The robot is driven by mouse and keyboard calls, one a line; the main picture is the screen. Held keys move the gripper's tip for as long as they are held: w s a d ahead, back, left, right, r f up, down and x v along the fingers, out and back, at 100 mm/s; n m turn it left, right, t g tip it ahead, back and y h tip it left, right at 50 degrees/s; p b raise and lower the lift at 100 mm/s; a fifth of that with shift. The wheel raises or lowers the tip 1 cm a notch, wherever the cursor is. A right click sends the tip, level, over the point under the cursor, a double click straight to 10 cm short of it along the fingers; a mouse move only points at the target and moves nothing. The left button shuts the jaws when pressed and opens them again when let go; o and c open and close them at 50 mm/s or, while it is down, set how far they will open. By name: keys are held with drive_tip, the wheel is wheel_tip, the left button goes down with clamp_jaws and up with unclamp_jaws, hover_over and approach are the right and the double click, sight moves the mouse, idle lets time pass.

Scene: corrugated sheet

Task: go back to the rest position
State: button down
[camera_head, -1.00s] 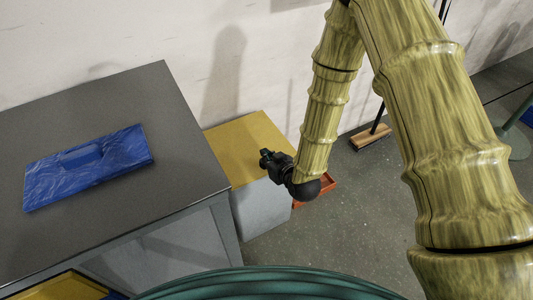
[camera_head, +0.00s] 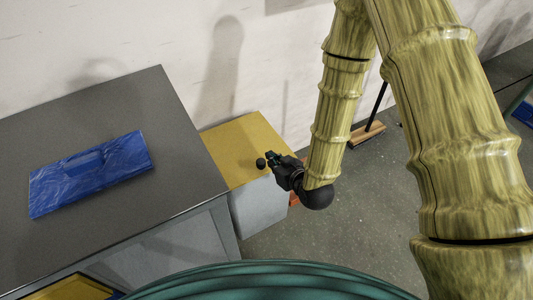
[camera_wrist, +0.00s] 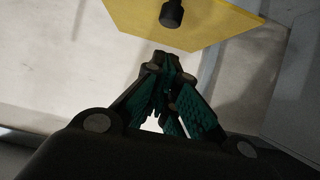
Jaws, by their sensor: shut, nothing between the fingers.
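My gripper (camera_head: 272,157) is shut and empty at the end of my arm, near the right edge of a yellow-topped grey cabinet (camera_head: 232,138). In the wrist view its green-padded fingers (camera_wrist: 166,62) come together at the tips. A small dark knob-like object (camera_head: 260,163) is on the yellow top, just left of the fingertips and apart from them. In the wrist view the dark object (camera_wrist: 171,14) stands on the yellow top beyond the fingertips.
A grey table (camera_head: 150,95) on the left bears a flat blue wrapped package (camera_head: 92,172). A pale wall (camera_head: 120,35) runs behind. A broom (camera_head: 367,132) stands on the floor at the right. The grey floor (camera_head: 370,205) between is mostly clear.

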drive_tip(key=shift+f+v, duration=0.2)
drive_tip(key=shift+v, duration=0.7)
drive_tip(key=shift+f+v, duration=0.15)
drive_tip(key=shift+v, duration=0.75)
drive_tip(key=shift+s, duration=0.25)
drive_tip(key=s+d+f+m+g+h, duration=0.35)
drive_tip(key=s+d+f+g, duration=0.4)
drive_tip(key=s+f, duration=0.6)
drive_tip(key=s+d+f+m+g+h, duration=0.1)
drive_tip(key=s+d+f+g, duration=0.1)
drive_tip(key=s+d+f, duration=0.35)
drive_tip(key=s+d+f+m+g+h, duration=0.1)
drive_tip(key=s+d+f+m+g, duration=0.15)
drive_tip(key=s, duration=0.65)
wheel_tip(320, 180, up, 13)
drive_tip(key=n+p, duration=0.1)
drive_tip(key=p, duration=1.1)
drive_tip(key=shift+w+d+t+p, duration=0.15)
drive_tip(key=shift+t+p, duration=0.25)
drive_tip(key=shift+r, duration=0.1)
